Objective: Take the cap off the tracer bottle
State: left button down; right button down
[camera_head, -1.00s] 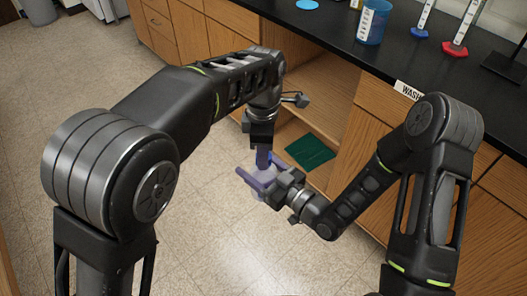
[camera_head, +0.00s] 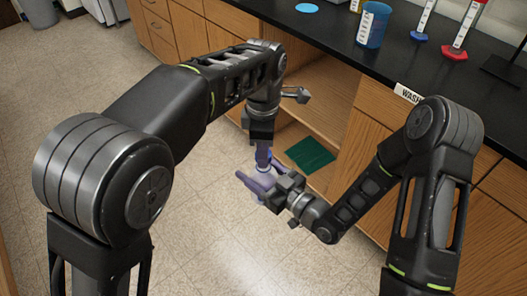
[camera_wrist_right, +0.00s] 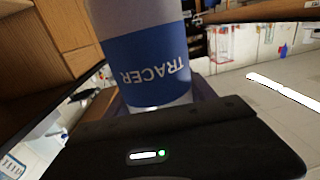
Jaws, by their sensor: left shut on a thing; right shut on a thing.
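The tracer bottle (camera_wrist_right: 148,65) fills the upper middle of the right wrist view. It is pale, with a blue label reading TRACER, which appears upside down there. My right gripper (camera_head: 258,187) is shut around the bottle's body from the side, its purple fingers on either side. In the head view the bottle is small and mostly hidden by these fingers. My left gripper (camera_head: 263,158) points down from directly above and is shut at the bottle's top. The cap is hidden between its fingers or too small to make out, so I cannot tell whether it still touches the bottle.
Both hands are in front of an open wooden cabinet with a green mat (camera_head: 310,155) on its floor. The black counter (camera_head: 400,62) above carries a blue beaker (camera_head: 373,25), a blue-based cylinder (camera_head: 424,20) and a red-based cylinder (camera_head: 463,30). The tiled floor below is clear.

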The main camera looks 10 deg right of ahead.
pick_arm(q)
jog(key=shift+r, duration=0.2)
jog(key=shift+r, duration=1.9)
